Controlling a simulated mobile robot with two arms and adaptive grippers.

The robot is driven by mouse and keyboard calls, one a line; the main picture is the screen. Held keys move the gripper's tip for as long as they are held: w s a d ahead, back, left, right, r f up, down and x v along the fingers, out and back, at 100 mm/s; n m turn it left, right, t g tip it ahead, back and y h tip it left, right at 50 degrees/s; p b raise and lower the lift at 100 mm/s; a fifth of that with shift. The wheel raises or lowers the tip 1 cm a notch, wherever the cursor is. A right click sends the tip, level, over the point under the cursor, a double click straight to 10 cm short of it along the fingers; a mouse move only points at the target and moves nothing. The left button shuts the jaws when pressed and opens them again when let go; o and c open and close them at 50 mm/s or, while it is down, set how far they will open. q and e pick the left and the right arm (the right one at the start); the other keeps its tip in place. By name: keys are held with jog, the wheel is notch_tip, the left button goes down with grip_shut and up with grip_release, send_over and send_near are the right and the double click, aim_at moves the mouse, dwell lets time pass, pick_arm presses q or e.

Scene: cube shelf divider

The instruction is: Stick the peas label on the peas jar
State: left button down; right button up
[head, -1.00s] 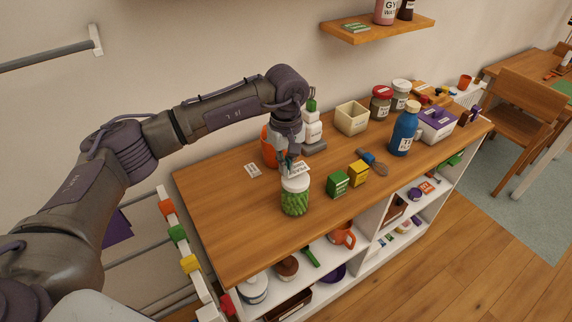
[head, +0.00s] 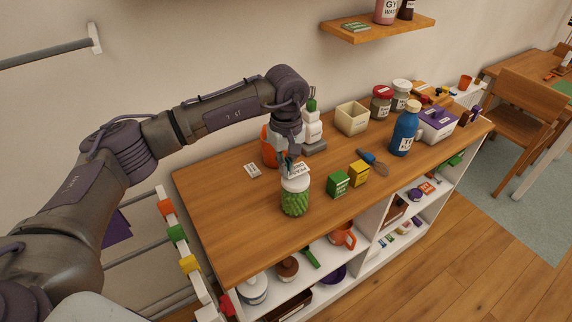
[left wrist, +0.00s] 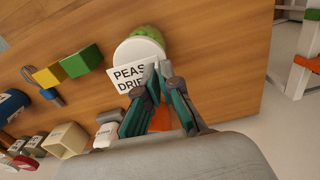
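The peas jar (head: 295,198) has green contents and a white lid, and stands upright on the wooden shelf top. In the left wrist view the jar's lid (left wrist: 138,50) shows above the label. The peas label (left wrist: 134,78) is a white card with black print reading "PEAS" and a partly covered second line. My left gripper (left wrist: 158,72) is shut on the label's edge and holds it close against the jar's lid. In the head view the label (head: 297,170) shows just above the jar, below my left gripper (head: 285,160). I cannot tell if label and jar touch. My right gripper is not in view.
Another white label (head: 252,170) lies flat left of the jar. A green box (head: 338,184) and a yellow box (head: 359,173) stand to the right. An orange container (head: 270,147) and a white bottle (head: 312,130) stand behind. The shelf top's front left is clear.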

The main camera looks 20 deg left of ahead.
pick_arm(q)
jog(key=shift+f+b, duration=1.2)
jog(key=shift+f, duration=0.15)
dwell(2.4)
jog(key=c, duration=1.2)
grip_release()
jog(key=shift+c, duration=0.2)
notch_tip(320, 180, up, 12)
